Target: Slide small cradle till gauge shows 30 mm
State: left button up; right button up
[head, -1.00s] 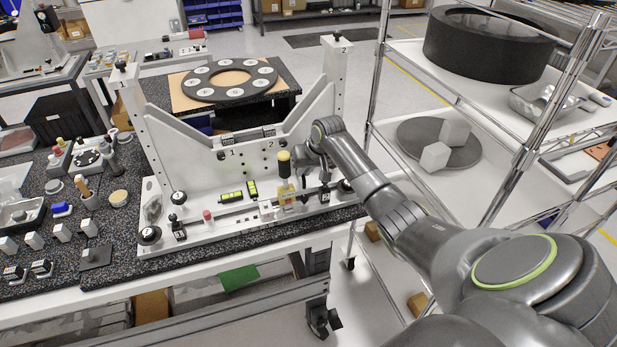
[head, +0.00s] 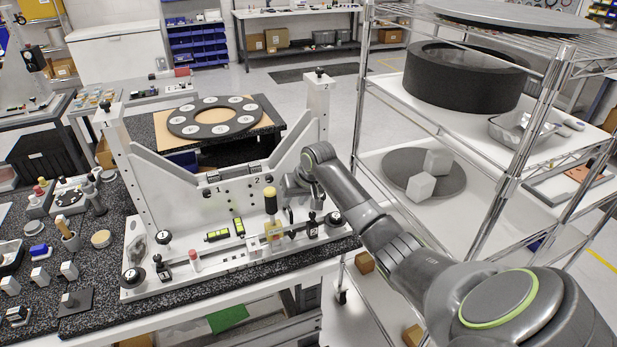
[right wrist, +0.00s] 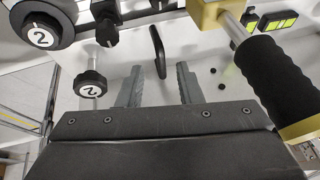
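The white mirror fixture (head: 190,195) stands on the dark speckled bench, with posts marked 1 and 2. Two small yellow-green displays (head: 218,235) sit on its lower front; their digits are too small to read. A yellow-topped handle (head: 271,205) stands upright at the rail and shows as a black grip in the right wrist view (right wrist: 275,80). I cannot tell which part is the small cradle. My right gripper (head: 290,203) is just right of this handle. Its fingers (right wrist: 160,88) are apart and empty, with a slim black tab (right wrist: 157,50) beyond the gap. My left gripper is out of view.
A black knob marked 2 (right wrist: 90,84) is left of the fingers. Loose blocks and small tools lie on the bench at left. A wire shelf rack (head: 480,170) stands close on the right, beside my arm. A black ring plate (head: 212,103) lies behind the fixture.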

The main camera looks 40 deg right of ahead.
jog(key=b+v, duration=0.3)
jog(key=v, duration=1.1)
jog(key=shift+s, duration=0.15)
jog(key=shift+d+r, duration=0.1)
jog(key=shift+r, duration=0.05)
